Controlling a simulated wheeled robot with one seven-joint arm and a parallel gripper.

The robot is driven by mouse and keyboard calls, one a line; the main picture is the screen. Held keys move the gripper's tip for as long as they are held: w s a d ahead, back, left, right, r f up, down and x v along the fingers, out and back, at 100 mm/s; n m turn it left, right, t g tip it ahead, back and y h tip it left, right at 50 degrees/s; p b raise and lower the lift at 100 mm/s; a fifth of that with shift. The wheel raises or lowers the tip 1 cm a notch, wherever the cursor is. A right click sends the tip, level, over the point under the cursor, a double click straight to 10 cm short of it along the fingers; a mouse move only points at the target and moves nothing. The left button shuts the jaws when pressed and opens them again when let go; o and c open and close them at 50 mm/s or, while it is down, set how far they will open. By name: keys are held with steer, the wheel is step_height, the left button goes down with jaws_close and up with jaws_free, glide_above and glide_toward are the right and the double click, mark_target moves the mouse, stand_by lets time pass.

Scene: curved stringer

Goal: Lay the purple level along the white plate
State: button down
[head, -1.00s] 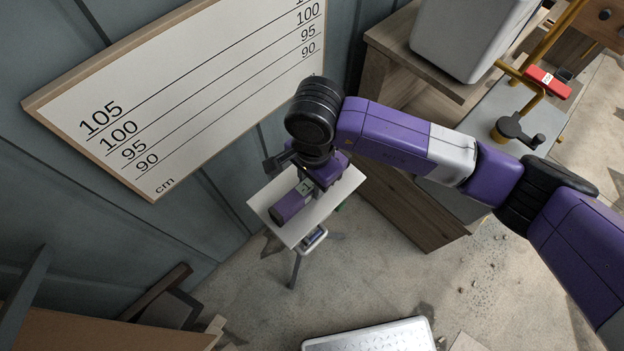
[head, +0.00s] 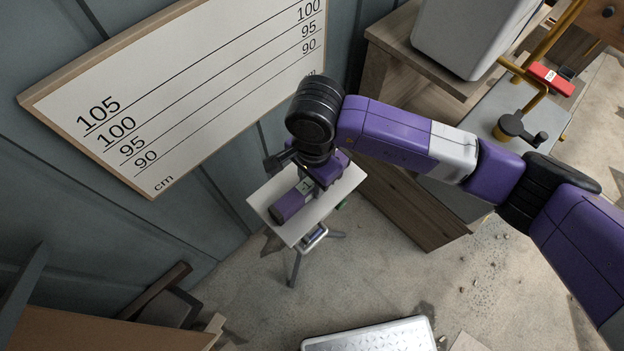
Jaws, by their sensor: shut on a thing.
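The purple level (head: 288,209) lies over the white plate (head: 292,236) in the head view, with a light marked patch near its middle. It points from lower left to upper right, roughly along the plate's long direction. I cannot tell whether the level touches the plate. The plate sits on a small tripod stand (head: 294,268).
A board with centimetre lines (head: 180,90) hangs on the wall at left. A wooden cabinet (head: 405,205) stands close on the right, with a grey bin (head: 465,40) on top. A metal checker-plate platform (head: 370,338) lies in front. Floor is clear between.

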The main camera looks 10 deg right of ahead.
steer(key=shift+f, duration=0.1)
steer(key=c, duration=1)
jaws_free()
steer(key=shift+o, duration=0.2)
step_height(320, 180, up, 8)
steer(key=shift+d+f+b, duration=0.1)
steer(key=shift+b, duration=0.4)
